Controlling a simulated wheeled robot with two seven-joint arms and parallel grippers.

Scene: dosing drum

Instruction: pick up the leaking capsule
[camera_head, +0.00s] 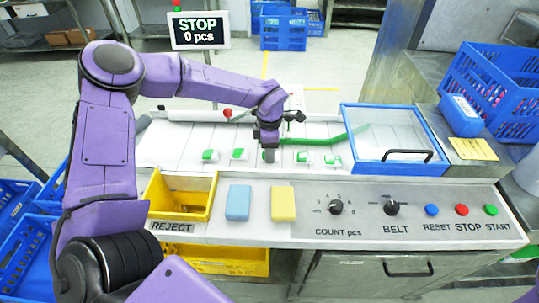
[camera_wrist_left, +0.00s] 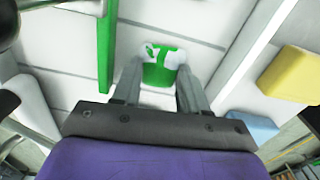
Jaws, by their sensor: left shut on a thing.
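My left gripper (camera_head: 269,154) reaches down over the white belt (camera_head: 180,142), in the middle of a row of green-and-white capsules. In the left wrist view its two fingers (camera_wrist_left: 158,85) are shut on a capsule (camera_wrist_left: 160,70), green with a patchy white end. In the head view the fingers mostly hide this capsule. Other capsules lie on the belt to the left (camera_head: 210,155) (camera_head: 239,154) and to the right (camera_head: 303,157) (camera_head: 333,160). I cannot make out a leak on any of them. My right gripper is out of view.
The yellow REJECT bin (camera_head: 182,196) is at the front left. A blue sponge (camera_head: 238,202) and a yellow sponge (camera_head: 283,203) lie beside it. A green guide bar (camera_head: 325,140) crosses the belt. A blue-framed clear cover (camera_head: 392,140) stands right. The display (camera_head: 198,30) reads STOP, 0 pcs.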

